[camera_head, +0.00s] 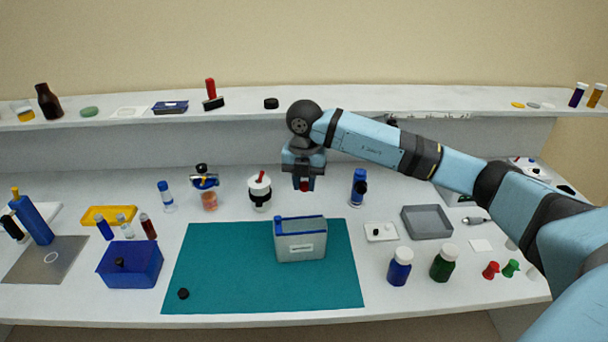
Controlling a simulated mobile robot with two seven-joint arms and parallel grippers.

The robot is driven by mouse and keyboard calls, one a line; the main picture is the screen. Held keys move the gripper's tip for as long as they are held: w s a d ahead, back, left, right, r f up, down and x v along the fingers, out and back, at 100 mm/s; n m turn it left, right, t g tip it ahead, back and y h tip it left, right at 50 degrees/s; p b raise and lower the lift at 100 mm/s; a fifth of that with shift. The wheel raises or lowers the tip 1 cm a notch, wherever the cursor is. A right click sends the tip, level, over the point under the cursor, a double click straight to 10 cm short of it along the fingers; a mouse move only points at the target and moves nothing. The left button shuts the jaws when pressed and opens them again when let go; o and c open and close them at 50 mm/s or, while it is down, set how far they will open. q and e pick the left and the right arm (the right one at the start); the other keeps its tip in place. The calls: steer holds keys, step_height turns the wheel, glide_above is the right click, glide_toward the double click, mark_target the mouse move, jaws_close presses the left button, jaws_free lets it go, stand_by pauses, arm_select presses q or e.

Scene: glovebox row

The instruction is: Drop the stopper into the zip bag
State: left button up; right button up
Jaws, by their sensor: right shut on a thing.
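The zip bag (301,247) stands upright on the teal mat, a pale grey pouch with a blue rim and a white label on its front. My right gripper (304,186) points down above and behind the bag, apart from it. It is shut on a small red thing, the stopper (304,184), of which only a little shows between the fingers. From this view I cannot tell whether the bag's mouth is fully open. My left gripper is not in view.
The teal mat (220,270) bears a small black cap (183,293). A blue bin (130,265) stands left, a grey tray (427,222) right. Blue (399,267) and green (443,263) bottles stand right of the mat. A white-and-black bottle (260,191) and blue bottle (358,187) flank the gripper.

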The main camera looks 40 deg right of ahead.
mark_target(304, 190)
steer(key=shift+f, duration=0.6)
step_height(304, 190, down, 3)
steer(key=shift+b, duration=1.2)
steer(key=shift+f+b, duration=0.35)
steer(key=shift+f, duration=0.35)
steer(key=o, duration=0.9)
steer(key=shift+o, duration=0.4)
